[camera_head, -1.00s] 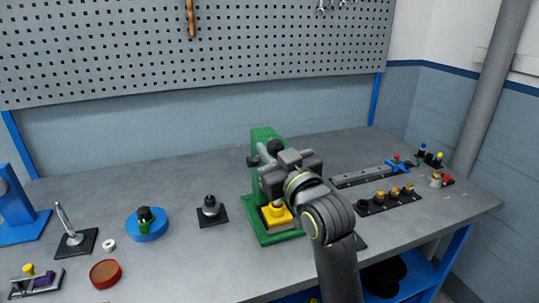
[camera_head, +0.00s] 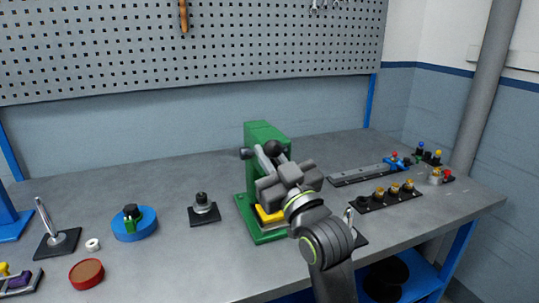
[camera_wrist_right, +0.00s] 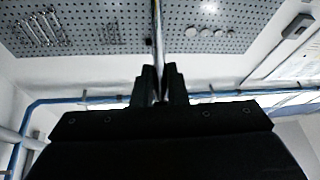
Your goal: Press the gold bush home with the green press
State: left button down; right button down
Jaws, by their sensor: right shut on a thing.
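The green press (camera_head: 257,133) stands upright on the bench near the middle of the head view. A yellow block (camera_head: 269,214) sits on its base, partly hidden by my right gripper. My right gripper (camera_head: 285,180) is in front of the press, beside a black ball knob (camera_head: 274,149). In the right wrist view its fingers (camera_wrist_right: 160,78) are shut on a thin rod (camera_wrist_right: 157,40), which looks like the press lever. I cannot make out the gold bush in the press; the gripper covers that area. My left gripper is not in view.
A black strip with several gold-topped parts (camera_head: 393,191) lies right of the press, with a grey rail (camera_head: 356,175) behind it. A black-based post (camera_head: 203,208), a blue round stand (camera_head: 135,228) and a red dish (camera_head: 87,274) stand to the left. The bench behind is clear.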

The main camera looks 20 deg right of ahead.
jog(key=shift+w+f, duration=0.1)
jog(key=shift+f, duration=0.35)
dwell(0.3)
jog(key=c, duration=1.8)
grip_release()
jog(key=o, duration=0.3)
jog(key=shift+a+r, duration=0.2)
jog(key=shift+a, duration=0.05)
jog(key=shift+o, duration=0.2)
jog(key=shift+d, duration=0.15)
jog(key=p+v, duration=0.7)
jog(key=v, duration=1)
jog(key=shift+s, duration=0.3)
